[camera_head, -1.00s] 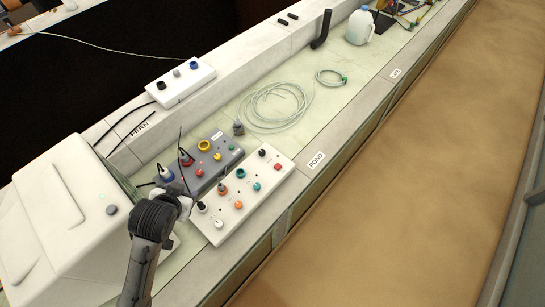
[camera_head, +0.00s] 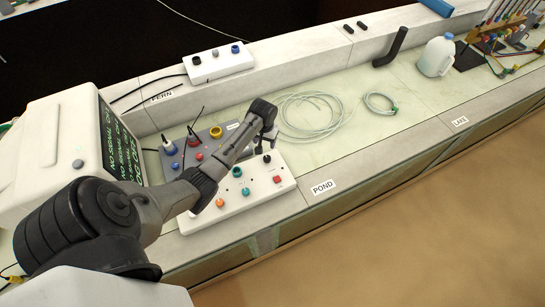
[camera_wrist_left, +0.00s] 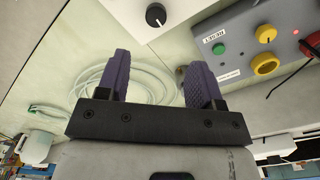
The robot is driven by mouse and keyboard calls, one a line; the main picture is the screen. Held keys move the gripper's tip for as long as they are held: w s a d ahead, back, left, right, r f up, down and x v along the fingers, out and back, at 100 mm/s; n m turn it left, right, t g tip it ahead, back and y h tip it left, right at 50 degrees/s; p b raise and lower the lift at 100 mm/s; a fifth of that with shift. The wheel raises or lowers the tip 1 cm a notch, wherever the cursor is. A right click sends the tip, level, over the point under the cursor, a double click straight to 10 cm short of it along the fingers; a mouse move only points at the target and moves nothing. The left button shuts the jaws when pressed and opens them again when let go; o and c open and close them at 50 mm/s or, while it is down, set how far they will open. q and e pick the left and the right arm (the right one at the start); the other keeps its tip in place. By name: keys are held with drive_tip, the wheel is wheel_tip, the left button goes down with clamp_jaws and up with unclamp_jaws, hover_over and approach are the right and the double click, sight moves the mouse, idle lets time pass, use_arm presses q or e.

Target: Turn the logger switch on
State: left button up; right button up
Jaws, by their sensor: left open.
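A white control panel (camera_head: 259,193) lies on the bench, with several coloured knobs and buttons and a black knob (camera_head: 267,158) at its far right end. I cannot tell which control is the logger switch. In the left wrist view the black knob (camera_wrist_left: 155,15), with a pale pointer mark, is beyond the fingertips, apart from them. My left gripper (camera_head: 265,140) is open and empty above that end of the panel; its two fingers (camera_wrist_left: 158,65) stand apart in the wrist view. My right gripper is not in view.
A grey control box (camera_head: 230,127) with yellow and red knobs stands behind the white panel. A screen unit (camera_head: 118,140) reading "NO SIGNAL" is at left. Coiled tubing (camera_head: 310,115), a black pipe (camera_head: 391,47) and a jug (camera_head: 437,56) are to the right.

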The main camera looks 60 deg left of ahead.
sight(267, 158)
use_arm(q)
drive_tip(key=f, duration=0.3)
drive_tip(key=f+b, duration=0.1)
drive_tip(key=f, duration=0.3)
drive_tip(key=f+b, duration=0.1)
drive_tip(key=f, duration=0.3)
drive_tip(key=shift+w+d, duration=0.15)
drive_tip(key=shift+w, duration=0.1)
drive_tip(key=shift+f, duration=0.65)
drive_tip(key=c, duration=0.9)
